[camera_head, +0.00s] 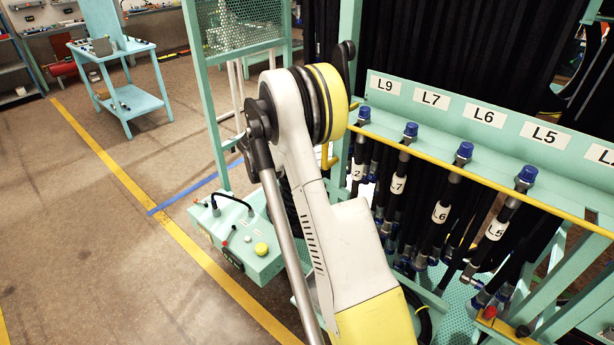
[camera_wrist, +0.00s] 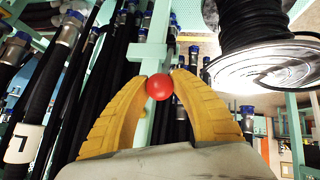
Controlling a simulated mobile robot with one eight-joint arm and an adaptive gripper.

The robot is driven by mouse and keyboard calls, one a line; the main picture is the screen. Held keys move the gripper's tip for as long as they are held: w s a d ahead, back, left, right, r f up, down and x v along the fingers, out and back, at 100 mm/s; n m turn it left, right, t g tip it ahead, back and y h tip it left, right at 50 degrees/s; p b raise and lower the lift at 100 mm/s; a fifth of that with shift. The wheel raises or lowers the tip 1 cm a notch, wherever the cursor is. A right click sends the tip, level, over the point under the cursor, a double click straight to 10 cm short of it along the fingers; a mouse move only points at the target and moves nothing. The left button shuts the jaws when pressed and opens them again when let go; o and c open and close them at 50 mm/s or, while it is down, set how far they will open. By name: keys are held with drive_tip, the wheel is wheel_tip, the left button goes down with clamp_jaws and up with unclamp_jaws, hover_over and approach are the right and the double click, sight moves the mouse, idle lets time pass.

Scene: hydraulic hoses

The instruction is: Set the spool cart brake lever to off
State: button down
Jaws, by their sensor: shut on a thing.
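In the wrist view a red ball knob (camera_wrist: 159,88), which looks like the end of the brake lever, sits between the two yellow fingertips of my gripper (camera_wrist: 159,84). My gripper is shut on this knob. The lever's shaft is hidden behind the knob and fingers, so its setting cannot be told. A spool (camera_wrist: 283,62) with black hose and a pale round flange stands at the upper right of the wrist view. In the head view my arm hides the gripper and the gripped knob.
A hose rack (camera_head: 452,112) with labelled, blue-capped black hoses stands at the right of the head view. A small red knob (camera_head: 490,312) shows low on it. A green control box (camera_head: 248,240) stands left of my arm. The floor at left is clear up to a blue-green cart (camera_head: 128,100).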

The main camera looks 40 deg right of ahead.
drive_tip(key=shift+w+d+r, duration=0.1)
drive_tip(key=shift+d+r, duration=0.15)
drive_tip(key=shift+d, duration=0.05)
drive_tip(key=c, duration=1)
unclamp_jaws()
drive_tip(key=shift+c, duration=0.2)
drive_tip(key=shift+a+f, duration=0.15)
